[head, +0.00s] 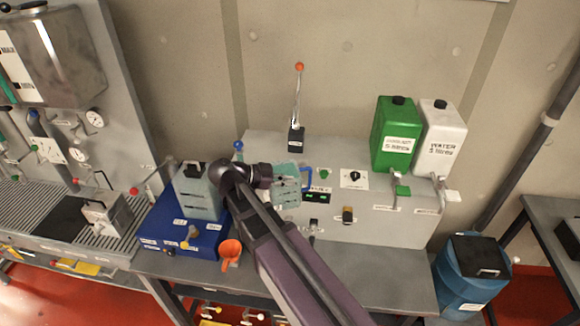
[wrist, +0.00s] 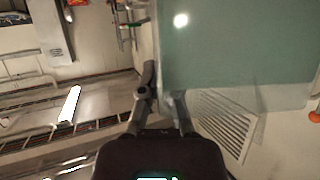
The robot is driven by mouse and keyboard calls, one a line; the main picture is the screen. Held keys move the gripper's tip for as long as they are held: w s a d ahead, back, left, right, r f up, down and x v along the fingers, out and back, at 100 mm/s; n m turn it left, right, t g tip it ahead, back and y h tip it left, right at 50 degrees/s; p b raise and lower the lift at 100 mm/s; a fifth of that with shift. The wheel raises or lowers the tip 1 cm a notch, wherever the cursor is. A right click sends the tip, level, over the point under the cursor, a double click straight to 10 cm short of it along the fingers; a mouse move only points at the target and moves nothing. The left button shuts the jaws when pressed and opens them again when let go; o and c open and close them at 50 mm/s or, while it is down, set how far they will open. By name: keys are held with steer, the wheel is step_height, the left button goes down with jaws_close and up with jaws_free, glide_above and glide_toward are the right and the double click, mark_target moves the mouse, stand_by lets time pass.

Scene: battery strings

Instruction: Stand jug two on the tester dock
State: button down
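A pale grey-green jug (head: 197,192) with a dark top stands upright on a blue box (head: 180,238) with white labels, in the head view. My wrist joints cover its right side. My gripper is hard to make out in the head view. In the wrist view my gripper's two fingers (wrist: 164,90) lie close together at the lower left edge of a large pale green surface (wrist: 240,45), which looks like a jug very near the camera. I cannot tell whether the fingers grip it. No jug number is readable.
A teal panel-like thing (head: 287,186) with dark marks lies right of my wrist. An orange funnel (head: 231,250) is beside the blue box. Green (head: 395,135) and white (head: 440,140) containers stand at the right on a grey housing. The bench's front right is clear.

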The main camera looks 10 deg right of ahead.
steer(key=w+d, duration=0.4)
steer(key=w, duration=0.9)
steer(key=shift+d, duration=0.1)
stand_by(0.4)
steer(key=w, duration=0.1)
steer(key=w+d+f+b, duration=0.1)
steer(key=w, duration=0.2)
steer(key=shift+d+f, duration=0.2)
steer(key=shift+f+b, duration=0.1)
steer(key=shift+b, duration=0.25)
steer(key=c, duration=0.8)
jaws_free()
